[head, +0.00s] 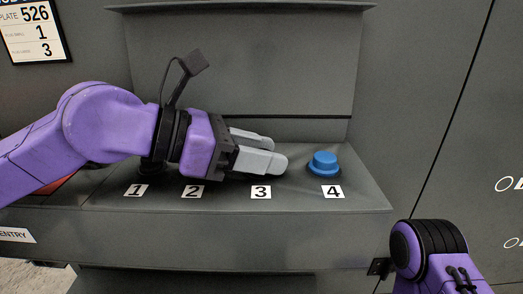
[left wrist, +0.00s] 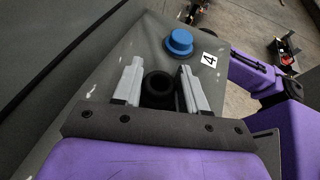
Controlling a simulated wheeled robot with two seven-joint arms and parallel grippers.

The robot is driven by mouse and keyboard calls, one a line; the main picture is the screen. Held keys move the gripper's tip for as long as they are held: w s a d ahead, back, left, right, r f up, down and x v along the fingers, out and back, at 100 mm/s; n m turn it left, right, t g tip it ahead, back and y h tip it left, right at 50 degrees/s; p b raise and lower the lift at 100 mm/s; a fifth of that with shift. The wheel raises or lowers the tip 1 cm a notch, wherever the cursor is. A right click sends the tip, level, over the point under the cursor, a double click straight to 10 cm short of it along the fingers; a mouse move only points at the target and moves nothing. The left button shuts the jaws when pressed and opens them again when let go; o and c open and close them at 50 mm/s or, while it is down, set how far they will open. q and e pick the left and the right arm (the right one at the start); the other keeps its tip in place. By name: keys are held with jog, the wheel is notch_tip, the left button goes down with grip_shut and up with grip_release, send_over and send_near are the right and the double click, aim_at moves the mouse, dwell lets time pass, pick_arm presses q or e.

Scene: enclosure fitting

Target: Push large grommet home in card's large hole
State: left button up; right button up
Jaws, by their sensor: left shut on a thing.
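My left gripper (head: 262,150) reaches in from the left, low over the grey ledge behind label 3 (head: 261,192). In the left wrist view a black ring-shaped grommet (left wrist: 158,88) is between its two grey fingers (left wrist: 160,82), and the gripper is shut on it. The head view hides the grommet behind the fingers. I cannot tell how deep it sits or see the hole's edge. The card (head: 35,32) on the wall reads plate 526, with 1 and 3 below. My right arm shows at the lower right, its fingers out of view.
A blue plug (head: 324,163) stands in the ledge (head: 225,202) behind label 4 (head: 332,191), just right of my left fingers; it also shows in the left wrist view (left wrist: 179,42). Labels 1 (head: 136,191) and 2 (head: 192,191) are below my left wrist. A back panel (head: 290,60) rises behind.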

pick_arm(q)
jog(key=shift+f, duration=0.25)
jog(key=o, duration=1.1)
jog(key=shift+a+r, duration=0.1)
jog(key=shift+a, duration=0.15)
jog(key=b+v, duration=0.2)
jog(key=v, duration=0.8)
jog(key=shift+s+r+b, duration=0.1)
jog(key=shift+r+b, duration=0.05)
jog(key=shift+b, duration=0.2)
